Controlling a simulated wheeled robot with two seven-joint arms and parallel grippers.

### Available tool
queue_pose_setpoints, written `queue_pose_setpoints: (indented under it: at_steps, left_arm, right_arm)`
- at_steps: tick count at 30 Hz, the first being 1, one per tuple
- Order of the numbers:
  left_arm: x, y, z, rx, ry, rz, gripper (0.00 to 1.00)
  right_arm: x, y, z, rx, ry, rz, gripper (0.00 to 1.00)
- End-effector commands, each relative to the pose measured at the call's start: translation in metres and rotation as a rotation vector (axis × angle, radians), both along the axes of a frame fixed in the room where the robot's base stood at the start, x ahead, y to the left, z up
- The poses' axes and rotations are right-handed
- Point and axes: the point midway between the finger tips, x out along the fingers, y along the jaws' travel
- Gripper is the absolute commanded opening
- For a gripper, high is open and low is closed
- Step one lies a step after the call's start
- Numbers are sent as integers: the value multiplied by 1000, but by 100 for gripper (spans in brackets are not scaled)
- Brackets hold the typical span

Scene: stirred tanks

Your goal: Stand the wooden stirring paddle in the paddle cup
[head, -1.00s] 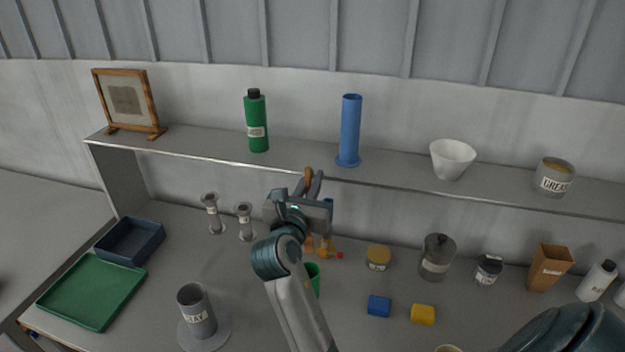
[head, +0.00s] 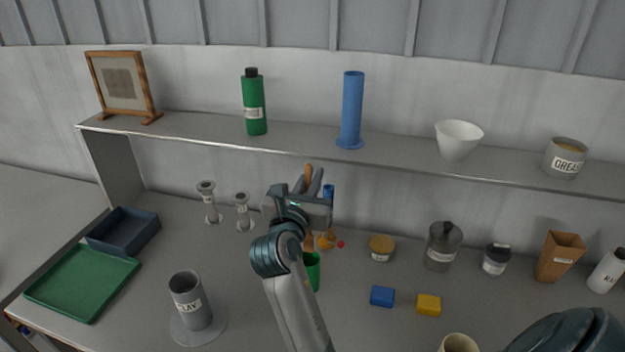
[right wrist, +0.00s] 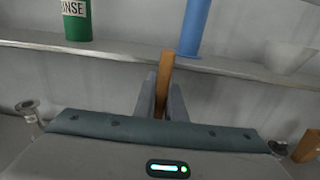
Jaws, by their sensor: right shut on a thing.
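My right gripper (head: 312,190) is shut on the wooden paddle (head: 308,173), whose brown top end sticks up between the fingers. The paddle shows upright between the fingers in the right wrist view (right wrist: 164,75). A brown piece shows below the gripper in the head view and may be its lower end. A green cup (head: 313,268) stands on the bench beneath, partly hidden by my right arm. A grey labelled cup (head: 190,303) on a round base and a brown tapered labelled container (head: 560,256) also stand there. I cannot tell which is the paddle cup. My left gripper is not in view.
A shelf (head: 400,163) runs behind the gripper, carrying a green bottle (head: 254,105), blue cylinder (head: 351,110), white bowl (head: 458,140) and grease tin (head: 564,160). Blue (head: 382,296) and yellow (head: 428,305) blocks lie right of the arm. A green tray (head: 80,282) lies left.

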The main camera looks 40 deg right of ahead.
Motion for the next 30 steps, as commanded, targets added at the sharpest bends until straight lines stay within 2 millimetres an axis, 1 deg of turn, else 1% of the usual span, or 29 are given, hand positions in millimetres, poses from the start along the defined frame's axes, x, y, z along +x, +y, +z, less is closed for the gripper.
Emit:
queue_pose_setpoints:
  at_steps: [1,3,5,30]
  left_arm:
    - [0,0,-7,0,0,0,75]
    - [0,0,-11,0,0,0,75]
    - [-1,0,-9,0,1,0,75]
    - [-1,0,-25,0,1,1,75]
  right_arm:
    - [0,0,-6,1,-1,0,0]
    - [0,0,-8,1,-1,0,0]
    - [0,0,-11,0,1,0,0]
    - [0,0,-67,0,1,0,0]
